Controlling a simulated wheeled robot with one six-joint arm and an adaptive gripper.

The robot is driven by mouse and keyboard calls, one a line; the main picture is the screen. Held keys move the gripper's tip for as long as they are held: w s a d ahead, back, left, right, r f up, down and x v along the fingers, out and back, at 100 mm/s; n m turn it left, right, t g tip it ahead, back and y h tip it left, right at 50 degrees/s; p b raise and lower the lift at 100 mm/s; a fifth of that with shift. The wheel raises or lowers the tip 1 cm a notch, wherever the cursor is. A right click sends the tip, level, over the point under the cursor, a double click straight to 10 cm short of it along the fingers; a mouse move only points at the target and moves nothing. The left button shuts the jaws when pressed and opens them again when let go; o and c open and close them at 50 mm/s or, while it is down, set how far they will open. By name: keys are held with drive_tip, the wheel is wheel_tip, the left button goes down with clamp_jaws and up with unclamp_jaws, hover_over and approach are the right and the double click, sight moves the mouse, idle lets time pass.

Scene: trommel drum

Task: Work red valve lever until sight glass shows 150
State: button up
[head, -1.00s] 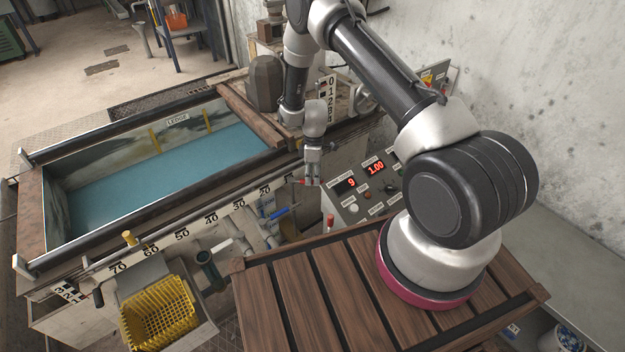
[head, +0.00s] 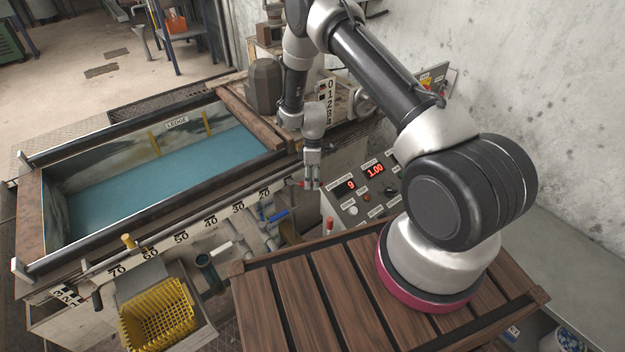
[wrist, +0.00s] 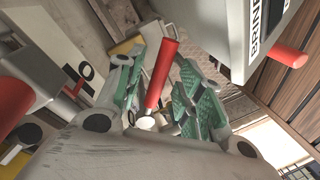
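The red lever (wrist: 160,76) is a slim red handle on a pale round base in the wrist view. It stands between the two green-padded fingers of my gripper (wrist: 161,88), which are spread with gaps beside it. In the head view my gripper (head: 312,184) points down by the tank's front right corner, and only a small red bit shows beside it. I cannot clearly make out a sight glass reading 150. A control panel (head: 350,209) shows a red 9 and 1.00.
The tank (head: 60,255) of blue-green water has a numbered rail along its front. A blue-handled lever (head: 278,215) and a yellow basket (head: 160,318) are in front. A red knob (wrist: 287,56) juts out beside the gripper in the wrist view. A slatted wooden deck (head: 300,290) lies nearer.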

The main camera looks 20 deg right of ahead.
wheel_tip(320, 180, up, 12)
drive_tip(key=w, duration=0.2)
drive_tip(key=shift+d, duration=0.45)
drive_tip(key=shift+w+f, duration=0.1)
